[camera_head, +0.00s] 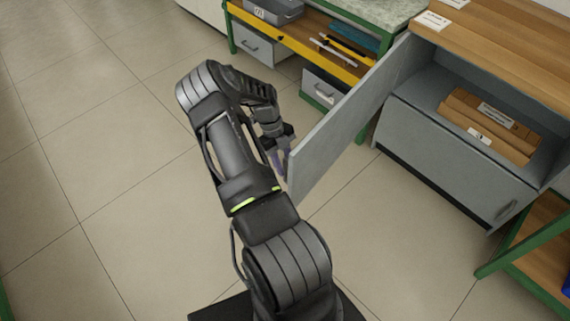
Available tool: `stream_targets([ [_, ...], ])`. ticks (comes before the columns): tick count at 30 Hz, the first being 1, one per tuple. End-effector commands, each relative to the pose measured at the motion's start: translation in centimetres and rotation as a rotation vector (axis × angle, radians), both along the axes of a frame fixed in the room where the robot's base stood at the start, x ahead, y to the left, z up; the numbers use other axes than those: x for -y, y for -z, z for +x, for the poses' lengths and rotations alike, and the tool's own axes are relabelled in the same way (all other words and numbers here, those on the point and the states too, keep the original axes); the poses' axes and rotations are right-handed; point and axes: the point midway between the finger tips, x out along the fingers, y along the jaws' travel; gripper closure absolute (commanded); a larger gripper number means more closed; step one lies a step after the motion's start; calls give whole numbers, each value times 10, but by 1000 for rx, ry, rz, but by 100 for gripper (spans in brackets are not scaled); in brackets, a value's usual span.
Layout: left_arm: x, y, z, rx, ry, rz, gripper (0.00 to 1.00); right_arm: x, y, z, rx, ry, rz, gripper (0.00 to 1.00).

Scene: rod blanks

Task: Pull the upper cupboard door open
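The upper cupboard door (345,122) is a flat grey panel. It stands wide open, swung out from the cupboard (392,148) toward the left, and its inner face shows. My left gripper (279,165) is at the door's free edge, on the outer side. Its fingers are partly hidden by the door and my arm, so I cannot tell whether they are open or shut on a handle. No handle of this door shows. My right gripper is not in view.
Brown packages with white labels (478,136) lie inside the open compartment. The lower cupboard door (445,165) is closed. A green-framed workbench (290,45) with drawers stands behind the open door. Another green frame (520,245) is at the right. The tiled floor at left is clear.

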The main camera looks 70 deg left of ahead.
Motion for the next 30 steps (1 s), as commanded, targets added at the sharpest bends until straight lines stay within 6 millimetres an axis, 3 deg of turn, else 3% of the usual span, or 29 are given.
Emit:
stream_targets([
  [14, -3, -7, 0, 1, -2, 1, 62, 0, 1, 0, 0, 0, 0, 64],
  [24, -23, -54, -6, 1, -2, 3, 62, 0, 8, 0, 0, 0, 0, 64],
  [30, -28, -72, -8, 1, 0, 0, 62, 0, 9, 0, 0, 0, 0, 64],
])
